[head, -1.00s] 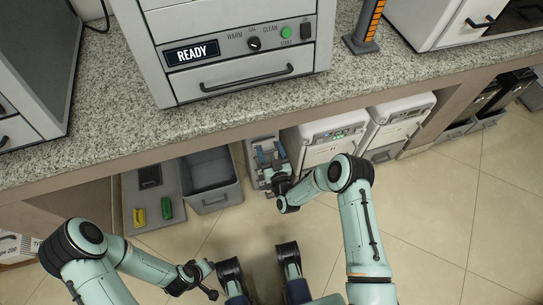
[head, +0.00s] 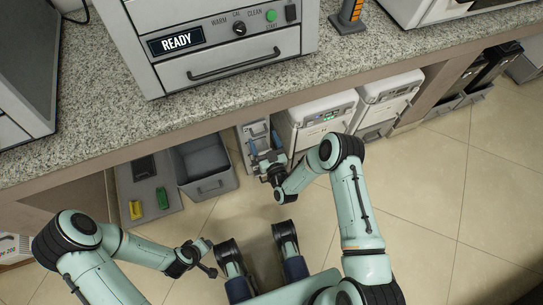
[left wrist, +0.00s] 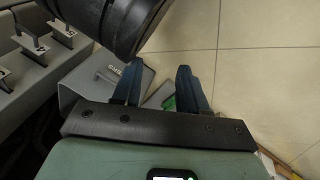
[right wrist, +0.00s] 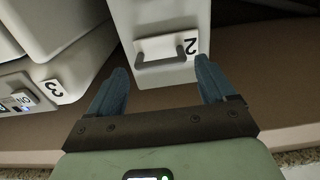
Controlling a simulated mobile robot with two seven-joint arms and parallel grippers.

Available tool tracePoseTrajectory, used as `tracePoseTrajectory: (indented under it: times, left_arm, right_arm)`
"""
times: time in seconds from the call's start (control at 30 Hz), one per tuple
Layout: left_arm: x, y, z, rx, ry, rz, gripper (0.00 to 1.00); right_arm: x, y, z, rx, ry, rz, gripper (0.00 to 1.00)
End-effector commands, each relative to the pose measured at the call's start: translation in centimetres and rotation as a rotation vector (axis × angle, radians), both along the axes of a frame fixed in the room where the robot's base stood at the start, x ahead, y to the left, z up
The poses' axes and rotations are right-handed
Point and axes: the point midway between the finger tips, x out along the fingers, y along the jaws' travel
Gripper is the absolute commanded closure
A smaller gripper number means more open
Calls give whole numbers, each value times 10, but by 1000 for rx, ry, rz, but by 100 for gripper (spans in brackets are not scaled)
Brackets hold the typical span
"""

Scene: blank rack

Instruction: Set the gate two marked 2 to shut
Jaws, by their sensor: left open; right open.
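The gate marked 2 (right wrist: 168,48) is a pale grey box face with a white plate, a dark bar handle (right wrist: 166,58) and the numeral 2, upside down in the right wrist view. In the head view the narrow grey unit (head: 252,133) stands under the counter, its lower part partly hidden by my right gripper (head: 266,160). My right gripper (right wrist: 160,88) is open and empty, with the handle beyond and between its blue fingertips, apart from them. My left gripper (left wrist: 156,82) is open and empty, low at the left in the head view (head: 206,257).
White units (head: 318,118), one marked 3 (right wrist: 35,100) with an ON switch, stand right of the grey unit. A grey bin (head: 205,170) and a tray with a yellow and a green piece (head: 162,197) lie left. The granite counter (head: 110,120) overhangs. Floor in front is clear.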

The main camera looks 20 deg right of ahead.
Motion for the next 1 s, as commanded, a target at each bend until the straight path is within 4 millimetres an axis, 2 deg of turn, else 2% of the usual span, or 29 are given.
tracePoseTrajectory:
  times: [0.03,0.17,0.4,0.6,1.0]
  left_arm:
    - [7,-1,10,0,-24,-2,57]
    - [23,-4,25,3,-78,-4,57]
    - [4,-12,31,-20,-27,-21,57]
    - [0,-14,32,-24,-18,-24,57]
    - [0,-14,32,-24,-17,-24,57]
  right_arm:
    - [-14,0,2,1,7,1,17]
    - [-44,-2,1,0,7,1,17]
    - [-82,-3,0,0,5,1,17]
    - [-92,-3,-1,0,3,0,17]
    - [-91,-3,-1,0,3,0,17]
